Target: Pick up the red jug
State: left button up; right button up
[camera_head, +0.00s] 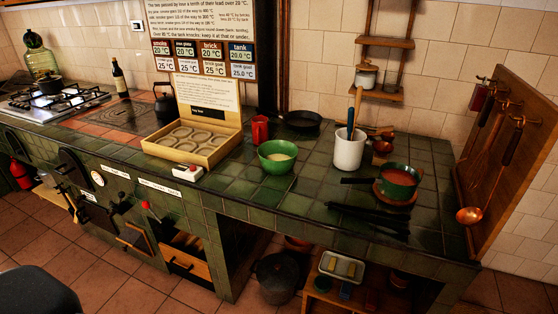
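The red jug (260,129) stands upright on the green tiled counter, toward the back. It is just right of an open yellow box (192,146) and behind a green bowl (277,157). The jug is small in this view, and I cannot clearly make out its handle. Neither of my grippers shows in the head view.
A dark pan (302,121) lies right of the jug at the back wall. A white crock (349,149) with utensils and a green pot (399,182) stand farther right. A white-and-red device (188,172) sits at the front edge. Counter between bowl and crock is mostly clear.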

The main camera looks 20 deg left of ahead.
aim_at(260, 133)
jog(key=i+j, duration=0.1)
jog(key=j, duration=0.2)
jog(key=i+j, duration=0.15)
jog(key=j, duration=0.2)
jog(key=i+j, duration=0.1)
jog(key=j, duration=0.2)
jog(key=i+j+z, duration=0.1)
jog(key=j, duration=0.2)
